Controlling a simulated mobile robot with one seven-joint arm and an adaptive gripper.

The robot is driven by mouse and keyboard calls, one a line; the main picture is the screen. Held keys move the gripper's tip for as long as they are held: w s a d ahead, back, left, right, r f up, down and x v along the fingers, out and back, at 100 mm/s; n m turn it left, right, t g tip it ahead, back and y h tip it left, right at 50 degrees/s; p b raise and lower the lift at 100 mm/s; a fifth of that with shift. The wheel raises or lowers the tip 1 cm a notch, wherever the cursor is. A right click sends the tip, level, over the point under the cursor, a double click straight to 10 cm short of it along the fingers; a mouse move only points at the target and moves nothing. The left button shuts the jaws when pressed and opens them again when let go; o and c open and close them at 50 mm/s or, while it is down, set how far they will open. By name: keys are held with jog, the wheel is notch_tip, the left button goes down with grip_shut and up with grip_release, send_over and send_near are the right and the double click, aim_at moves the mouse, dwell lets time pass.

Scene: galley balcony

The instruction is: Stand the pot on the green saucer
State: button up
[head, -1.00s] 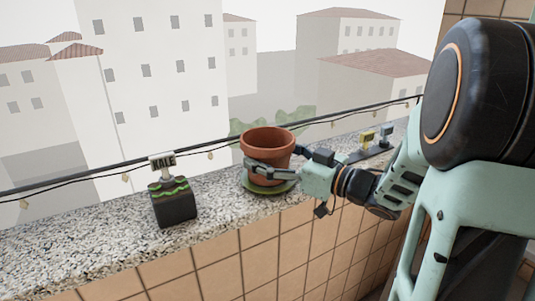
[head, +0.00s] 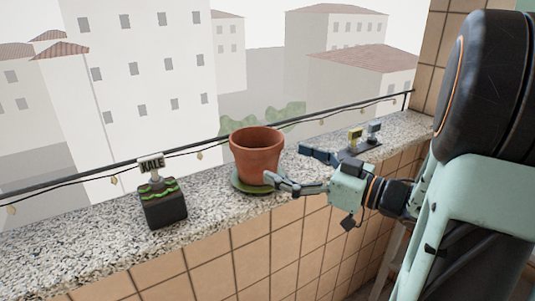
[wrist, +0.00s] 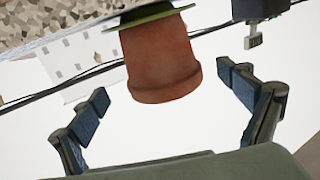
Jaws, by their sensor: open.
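The terracotta pot (head: 257,152) stands upright on the green saucer (head: 238,184) on the speckled stone ledge. The wrist view, which is upside down, shows the pot (wrist: 160,62) with its base on the saucer (wrist: 152,17). My gripper (head: 288,165) is open and empty, to the right of the pot. Its near fingertip overlaps the pot's lower right edge in the head view, so I cannot tell there whether it touches. In the wrist view both fingers are spread apart with clear gaps to the pot. The saucer's right part is hidden behind the near finger.
A dark planter block (head: 164,206) with a KALE sign (head: 152,164) stands on the ledge to the left. Small yellow and grey tags (head: 362,137) on a dark base stand to the right. A black rail with a light string runs along the ledge's far edge.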

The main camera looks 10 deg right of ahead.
jog(key=v, duration=0.3)
jog(key=shift+s+d, duration=0.2)
jog(key=shift+s, duration=0.05)
